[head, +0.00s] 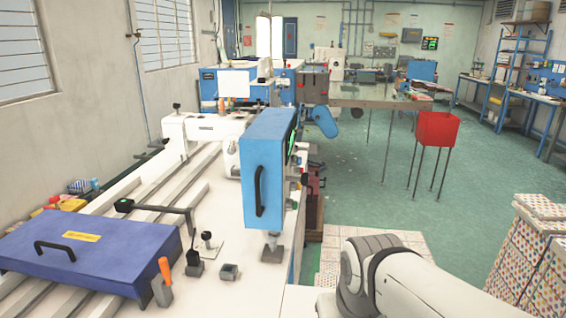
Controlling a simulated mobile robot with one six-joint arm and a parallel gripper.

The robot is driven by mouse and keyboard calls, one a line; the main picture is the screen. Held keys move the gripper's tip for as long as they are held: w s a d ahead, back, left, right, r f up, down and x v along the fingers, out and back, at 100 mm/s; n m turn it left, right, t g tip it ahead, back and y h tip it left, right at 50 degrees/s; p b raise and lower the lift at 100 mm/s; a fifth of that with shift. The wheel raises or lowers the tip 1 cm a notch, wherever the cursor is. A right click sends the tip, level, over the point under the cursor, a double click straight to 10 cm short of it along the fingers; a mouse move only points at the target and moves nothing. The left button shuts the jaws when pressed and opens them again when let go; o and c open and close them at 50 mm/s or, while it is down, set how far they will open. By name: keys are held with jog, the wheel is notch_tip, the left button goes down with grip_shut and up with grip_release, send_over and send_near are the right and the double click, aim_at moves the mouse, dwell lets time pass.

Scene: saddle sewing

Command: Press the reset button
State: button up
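No button can be clearly read as the reset button. A small black box with a green top (124,205) stands at the left end of a dark bar on the white machine bed. A tall blue machine head (268,170) with a black handle stands in the middle, with a small green spot (292,148) on its right side, seen edge-on. Small dark knobs (207,240) stand on the bed in front. My white and grey arm shows at the lower right. My gripper is out of view.
A dark blue cover (90,250) with a handle and an orange-handled tool (165,278) are at the front left. A red bin (437,130) stands on thin legs at right. Dotted box stacks (540,245) stand at the right edge. Green floor is open between.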

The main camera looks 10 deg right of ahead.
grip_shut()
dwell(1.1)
